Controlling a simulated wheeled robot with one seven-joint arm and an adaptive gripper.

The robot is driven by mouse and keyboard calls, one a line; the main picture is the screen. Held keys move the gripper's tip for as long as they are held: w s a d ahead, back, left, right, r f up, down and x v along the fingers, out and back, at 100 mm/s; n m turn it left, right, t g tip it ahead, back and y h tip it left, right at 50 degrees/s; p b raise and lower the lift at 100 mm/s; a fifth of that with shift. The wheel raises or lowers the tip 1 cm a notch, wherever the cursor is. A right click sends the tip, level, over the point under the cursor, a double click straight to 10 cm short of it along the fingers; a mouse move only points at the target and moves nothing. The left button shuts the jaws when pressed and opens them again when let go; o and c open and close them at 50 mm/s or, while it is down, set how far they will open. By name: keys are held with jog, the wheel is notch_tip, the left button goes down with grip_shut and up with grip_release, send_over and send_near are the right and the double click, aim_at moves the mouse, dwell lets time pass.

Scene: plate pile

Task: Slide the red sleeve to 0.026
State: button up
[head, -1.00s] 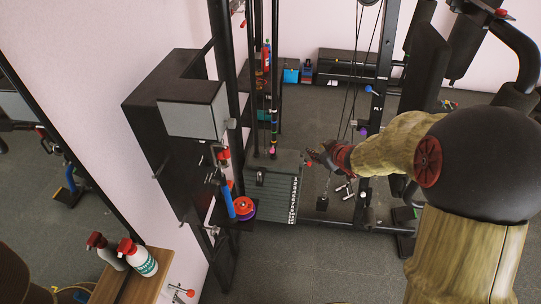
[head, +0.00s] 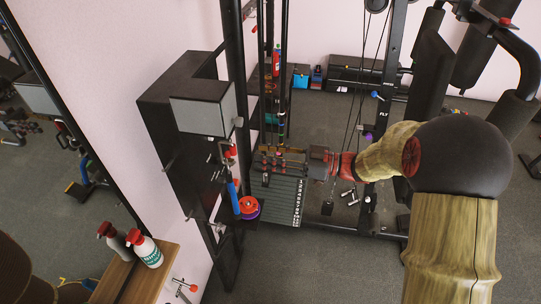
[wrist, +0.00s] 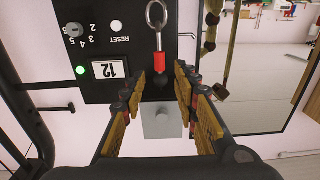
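In the wrist view, the red sleeve (wrist: 160,62) sits below a metal snap hook, in front of a black panel (wrist: 105,28). A dark rounded end shows just below the sleeve. My gripper (wrist: 158,92) is open, with its yellow-padded fingers apart on either side below the sleeve. No contact with the sleeve shows. In the head view, my gripper (head: 268,161) reaches left over the dark weight stack (head: 275,198), between upright rods. I cannot tell for certain which small red part in the head view is the sleeve.
A grey box (wrist: 162,121) lies beyond the fingers. In the head view, frame posts (head: 238,100) and a blue-handled tool (head: 234,197) stand nearby.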

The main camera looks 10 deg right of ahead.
aim_at(233, 154)
jog(key=shift+x, duration=5)
jog(key=shift+c, duration=1.2)
grip_shut()
